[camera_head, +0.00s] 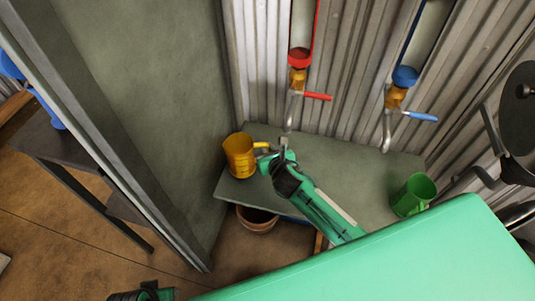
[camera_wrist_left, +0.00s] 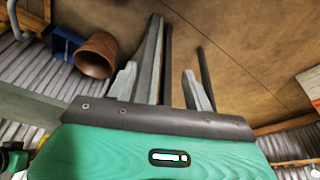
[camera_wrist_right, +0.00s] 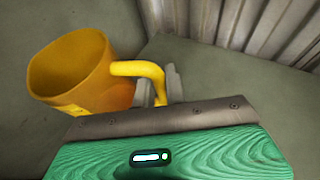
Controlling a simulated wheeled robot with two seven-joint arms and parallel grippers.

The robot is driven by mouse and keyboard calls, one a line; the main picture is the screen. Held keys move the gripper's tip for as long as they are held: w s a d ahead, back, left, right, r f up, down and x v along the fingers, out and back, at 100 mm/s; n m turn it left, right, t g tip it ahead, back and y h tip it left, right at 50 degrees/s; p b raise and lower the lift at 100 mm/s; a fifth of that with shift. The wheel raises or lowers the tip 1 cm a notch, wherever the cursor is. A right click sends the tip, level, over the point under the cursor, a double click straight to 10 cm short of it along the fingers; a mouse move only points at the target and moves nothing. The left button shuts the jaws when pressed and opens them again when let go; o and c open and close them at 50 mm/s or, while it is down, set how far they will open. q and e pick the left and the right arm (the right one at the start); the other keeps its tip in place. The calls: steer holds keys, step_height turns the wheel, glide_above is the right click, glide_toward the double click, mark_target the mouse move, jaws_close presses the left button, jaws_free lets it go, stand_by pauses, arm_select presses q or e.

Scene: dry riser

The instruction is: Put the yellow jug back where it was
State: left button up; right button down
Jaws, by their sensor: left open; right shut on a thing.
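The yellow jug (camera_head: 239,156) is at the left end of the grey shelf (camera_head: 300,180), next to the grey-green side wall. In the right wrist view the jug (camera_wrist_right: 80,72) shows its open mouth, and its handle points toward my gripper. My right gripper (camera_head: 272,152) is shut on the jug's handle; the fingers (camera_wrist_right: 165,92) are partly hidden behind the handle. I cannot tell whether the jug's base touches the shelf. My left gripper (camera_wrist_left: 180,75) is open and empty, low over the brown floor, away from the jug.
A green jug (camera_head: 413,194) stands at the shelf's right end. Red (camera_head: 318,96) and blue (camera_head: 420,116) tap levers with spouts hang above the shelf. A terracotta pot (camera_head: 257,218) is under the shelf; it also shows in the left wrist view (camera_wrist_left: 96,55). A dark table (camera_head: 65,150) stands left.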

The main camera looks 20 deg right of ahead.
arm_select(q)
steer(key=shift+r, duration=0.65)
arm_select(e)
steer(key=shift+f, duration=1.05)
steer(key=shift+f, duration=0.15)
steer(key=c, duration=1.4)
jaws_free()
steer(key=shift+c, duration=0.2)
